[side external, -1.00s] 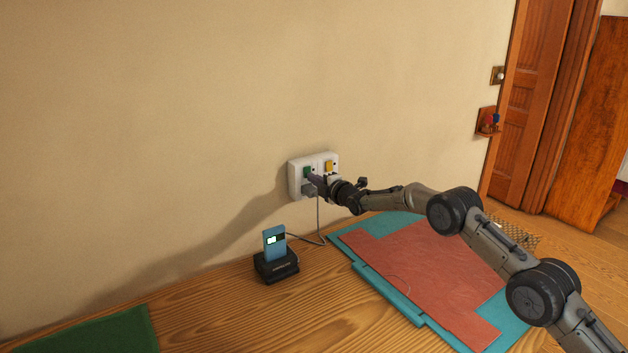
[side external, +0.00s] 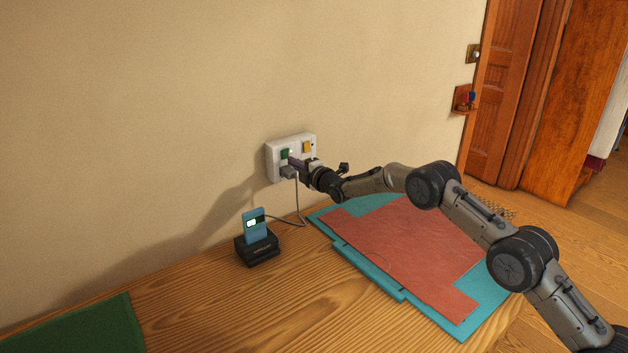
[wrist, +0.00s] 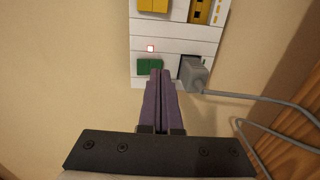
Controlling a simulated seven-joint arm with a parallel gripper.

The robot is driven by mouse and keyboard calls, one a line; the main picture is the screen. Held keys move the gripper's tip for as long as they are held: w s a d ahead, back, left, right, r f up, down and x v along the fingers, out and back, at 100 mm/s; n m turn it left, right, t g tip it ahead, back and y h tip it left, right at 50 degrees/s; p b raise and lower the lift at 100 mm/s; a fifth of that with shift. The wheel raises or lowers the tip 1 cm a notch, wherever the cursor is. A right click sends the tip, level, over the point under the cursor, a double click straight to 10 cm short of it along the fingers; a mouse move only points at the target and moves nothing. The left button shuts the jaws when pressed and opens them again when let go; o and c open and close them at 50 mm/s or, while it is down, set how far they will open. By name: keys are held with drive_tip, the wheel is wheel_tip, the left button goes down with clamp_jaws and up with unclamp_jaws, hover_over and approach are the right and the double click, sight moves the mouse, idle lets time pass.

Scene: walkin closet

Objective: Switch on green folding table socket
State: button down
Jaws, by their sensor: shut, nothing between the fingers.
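A white double socket panel (side external: 273,164) is fixed to the wall. Its green switch (side external: 285,154) is at the panel's left and also shows in the wrist view (wrist: 144,65). A grey plug (wrist: 193,73) sits in the outlet beside that switch. My gripper (wrist: 160,71) is shut and empty, its purple fingertips at the green switch's edge, covering part of it. I cannot tell whether they touch it. In the side view my gripper (side external: 291,161) reaches the panel from the right.
A yellow switch (side external: 307,147) is on the panel's other half. A grey cable (side external: 304,205) hangs from the plug toward a blue device (side external: 254,225) on a black dock (side external: 257,250). A red-brown mat (side external: 410,250) lies on a teal one. A green mat (side external: 95,328) is front left.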

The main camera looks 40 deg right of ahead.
drive_tip(key=s+f, duration=0.1)
drive_tip(key=s, duration=1.1)
drive_tip(key=shift+s+f, duration=0.15)
drive_tip(key=shift+f, duration=0.15)
drive_tip(key=s+a+r+t, duration=0.1)
drive_tip(key=s+r, duration=0.1)
drive_tip(key=r, duration=0.9)
drive_tip(key=s+a+r+t, duration=0.1)
drive_tip(key=s+r+t, duration=0.1)
drive_tip(key=r, duration=1)
drive_tip(key=s+a+r+m+g, duration=0.15)
drive_tip(key=s+r+m, duration=0.25)
drive_tip(key=s+r, duration=1)
drive_tip(key=s+f+m+g, duration=0.3)
drive_tip(key=s+f, duration=0.1)
drive_tip(key=s, duration=0.6)
drive_tip(key=s+f+m+g, duration=0.2)
drive_tip(key=s+f+m, duration=0.15)
drive_tip(key=s, duration=0.55)
drive_tip(key=s+f+m+g, duration=0.7)
drive_tip(key=s+f+g, duration=0.1)
drive_tip(key=s+f, duration=0.8)
drive_tip(key=shift+s+a+f, duration=0.2)
drive_tip(key=shift+s+f, duration=0.1)
drive_tip(key=shift+s, duration=0.15)
